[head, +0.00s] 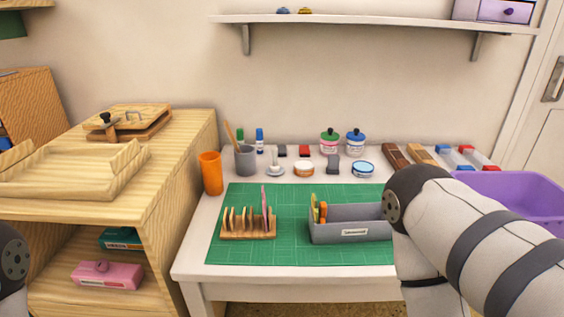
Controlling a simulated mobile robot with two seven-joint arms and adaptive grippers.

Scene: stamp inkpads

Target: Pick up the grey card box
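The grey card box (350,231) is a long open-topped tray with a small white label on its front. It sits on the green cutting mat (285,256) near the table's front. A few yellow and orange cards (319,209) stand in its left end. My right arm hides its right end. My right gripper is out of view, and whether it touches the box cannot be told. My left gripper is not in view; only a bit of my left arm shows at the left edge.
A wooden rack (249,234) with several discs stands left of the box. Behind are a grey cup (245,159), an orange cup (211,173), jars (355,143) and inkpads (304,151). A purple bin (520,192) is at right. A wooden cabinet (170,190) stands left of the table.

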